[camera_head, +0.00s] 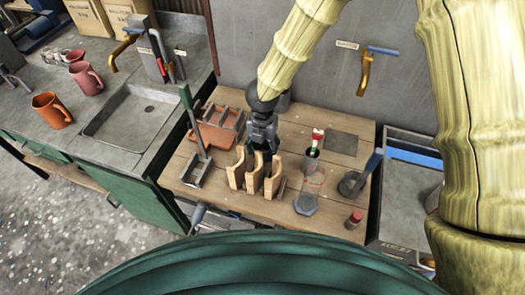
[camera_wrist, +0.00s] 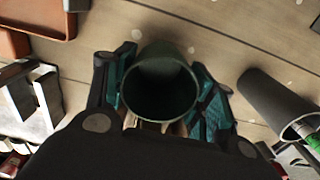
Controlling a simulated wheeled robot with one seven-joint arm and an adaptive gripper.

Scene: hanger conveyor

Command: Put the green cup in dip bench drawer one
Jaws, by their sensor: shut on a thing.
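The dark green cup (camera_wrist: 160,72) sits between the fingers of my gripper (camera_wrist: 160,98) in the wrist view, its open mouth facing the camera. The fingers close on it from both sides. In the head view my gripper (camera_head: 262,142) is low over the wooden bench (camera_head: 235,195), behind the upright wooden holders, and the cup is mostly hidden there. I cannot tell whether it touches the bench top. A handle (camera_head: 198,214) shows at the bench's front left. No drawer labelled one can be made out.
Wooden holders (camera_head: 252,174) stand just in front of my gripper. A bottle (camera_head: 312,157), a clear glass (camera_head: 307,202) and a small red-topped jar (camera_head: 354,219) stand to the right. A terracotta tray (camera_head: 217,132) lies left. A sink (camera_head: 130,110) with mugs beside it is further left.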

